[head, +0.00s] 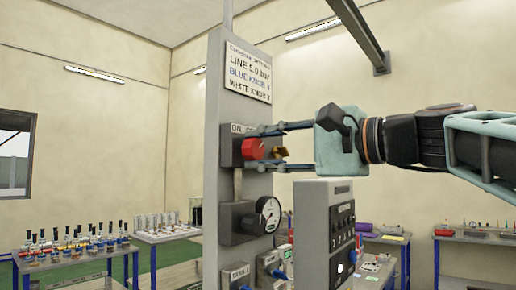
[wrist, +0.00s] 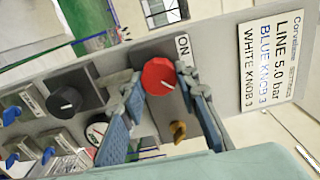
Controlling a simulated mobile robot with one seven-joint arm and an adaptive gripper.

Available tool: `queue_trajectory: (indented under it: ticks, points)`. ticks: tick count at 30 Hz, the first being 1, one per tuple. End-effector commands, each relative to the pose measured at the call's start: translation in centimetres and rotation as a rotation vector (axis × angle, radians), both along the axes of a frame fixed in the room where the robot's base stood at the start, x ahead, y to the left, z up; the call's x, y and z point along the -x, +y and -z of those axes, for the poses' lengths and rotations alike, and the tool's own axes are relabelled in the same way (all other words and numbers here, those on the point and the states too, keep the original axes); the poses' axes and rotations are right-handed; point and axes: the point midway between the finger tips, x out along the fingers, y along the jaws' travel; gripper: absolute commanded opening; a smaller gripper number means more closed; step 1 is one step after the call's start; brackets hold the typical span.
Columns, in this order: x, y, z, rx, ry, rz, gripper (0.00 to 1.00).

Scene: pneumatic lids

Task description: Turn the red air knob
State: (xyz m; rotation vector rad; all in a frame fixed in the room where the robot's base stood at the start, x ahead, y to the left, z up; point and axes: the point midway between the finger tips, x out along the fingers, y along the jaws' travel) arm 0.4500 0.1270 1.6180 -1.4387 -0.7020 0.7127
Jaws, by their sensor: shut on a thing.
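The red air knob (head: 253,149) sits on a dark plate on the grey panel, under a label that reads ON. In the wrist view the red knob (wrist: 158,76) shows a white pointer line on its face. My gripper (head: 265,147) reaches in from the right, one finger above the knob and one below. In the wrist view the fingertips of my gripper (wrist: 162,80) lie on either side of the knob, shut on it. A small brass part (wrist: 178,131) is on the same plate. The knob's far side is hidden.
A pressure gauge (head: 267,214) hangs below the knob. A sign (head: 247,72) above reads LINE 5.0 bar. A black knob (wrist: 65,101) and several blue-handled valves are lower on the panel. A grey box (head: 323,235) stands close below my gripper. Tables stand behind.

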Motion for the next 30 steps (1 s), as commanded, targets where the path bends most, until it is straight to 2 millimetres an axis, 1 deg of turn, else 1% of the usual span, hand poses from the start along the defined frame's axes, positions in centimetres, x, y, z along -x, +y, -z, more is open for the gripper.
queue_trajectory:
  ticks: [6, 7, 12, 20, 23, 26, 30]
  points:
    - [0.0, 0.0, 0.0, -0.002, 0.001, 0.0, 0.04]
    - [0.0, 0.0, 0.0, -0.002, 0.001, 0.0, 0.3]
    - [0.0, 0.0, 0.0, -0.001, 0.002, 0.0, 0.46]
    - [0.0, -0.1, 0.0, 0.0, 0.0, 0.0, 0.46]
    - [0.4, -0.6, 0.0, -0.001, -0.001, 0.002, 0.46]
    - [1.3, -1.7, -0.1, -0.002, -0.001, 0.002, 0.46]
    - [3.2, -4.1, -0.1, -0.002, -0.002, 0.003, 0.46]
